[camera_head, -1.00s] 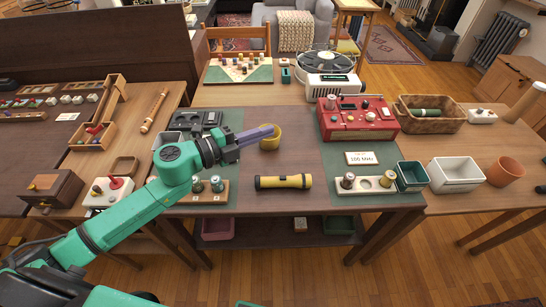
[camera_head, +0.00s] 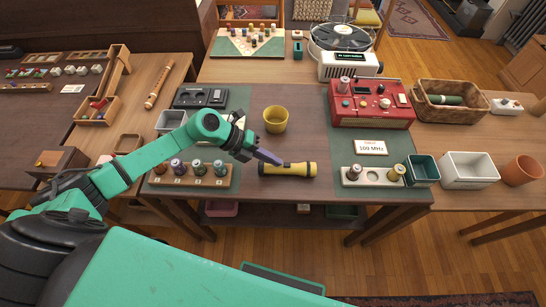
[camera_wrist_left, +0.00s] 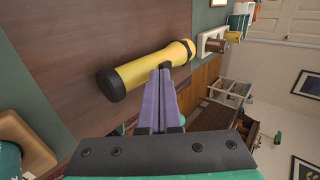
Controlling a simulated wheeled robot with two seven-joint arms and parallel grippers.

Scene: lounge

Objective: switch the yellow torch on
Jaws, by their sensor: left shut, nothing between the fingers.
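The yellow torch (camera_head: 295,169) lies on its side on the dark middle of the table, with black ends. My left gripper (camera_head: 279,161) is shut and empty, its purple fingers pointing down at the torch's upper side in the head view. In the left wrist view, the torch (camera_wrist_left: 135,74) runs diagonally. The shut fingertips (camera_wrist_left: 162,72) are at its middle, beside a small dark part on the barrel that may be its switch. I cannot tell whether they touch it. No light from the torch is visible. My right gripper is out of view.
A yellow cup (camera_head: 275,120) stands just behind the torch. A wooden block with several knobs (camera_head: 190,180) is on the left, and a white holder with spools (camera_head: 372,181) on the right. A red radio (camera_head: 370,112) stands behind. The table just right of the torch is clear.

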